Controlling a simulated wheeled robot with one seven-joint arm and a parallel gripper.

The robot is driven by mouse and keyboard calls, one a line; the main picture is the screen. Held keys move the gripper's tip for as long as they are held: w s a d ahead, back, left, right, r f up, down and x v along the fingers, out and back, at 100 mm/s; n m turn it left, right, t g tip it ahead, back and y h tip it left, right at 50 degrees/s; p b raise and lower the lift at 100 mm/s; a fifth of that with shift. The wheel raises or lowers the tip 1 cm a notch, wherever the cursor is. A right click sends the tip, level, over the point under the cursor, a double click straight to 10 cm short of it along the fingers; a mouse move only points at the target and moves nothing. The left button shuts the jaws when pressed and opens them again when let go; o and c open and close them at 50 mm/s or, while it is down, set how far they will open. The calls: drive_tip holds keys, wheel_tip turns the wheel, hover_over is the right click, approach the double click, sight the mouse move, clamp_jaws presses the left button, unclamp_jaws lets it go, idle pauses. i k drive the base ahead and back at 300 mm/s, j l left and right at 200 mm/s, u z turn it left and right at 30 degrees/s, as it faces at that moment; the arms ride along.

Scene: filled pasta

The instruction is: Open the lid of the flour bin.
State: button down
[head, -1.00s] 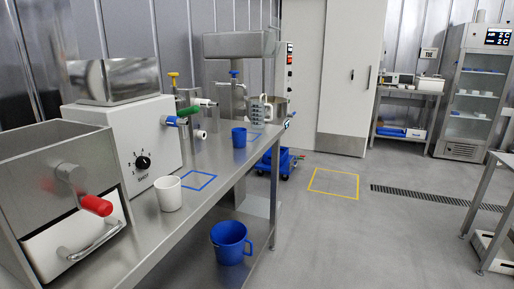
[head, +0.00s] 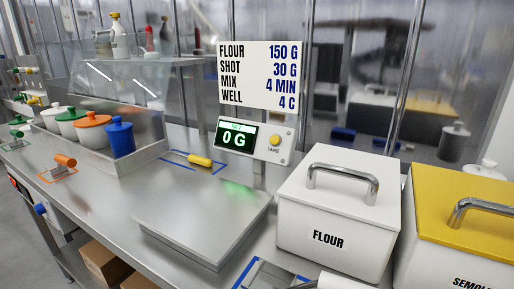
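The flour bin (head: 320,240) is a white box labelled FLOUR, standing on the steel counter right of centre in the head view. Its white lid (head: 325,208) lies flat on top, shut, with an arched metal handle (head: 372,190) across it. The front and top of the bin are in plain sight; its inside is hidden by the lid. My gripper does not show in the head view, so I cannot see where it is relative to the bin.
A yellow-lidded semolina bin (head: 480,232) stands close on the right. A steel scale plate (head: 205,215) lies left, with its display (head: 240,137) behind. A grey item in blue tape and a white shape, partly cut off, show at the bottom edge.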

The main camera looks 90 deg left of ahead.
sight(364, 187)
drive_tip(key=u, duration=1.65)
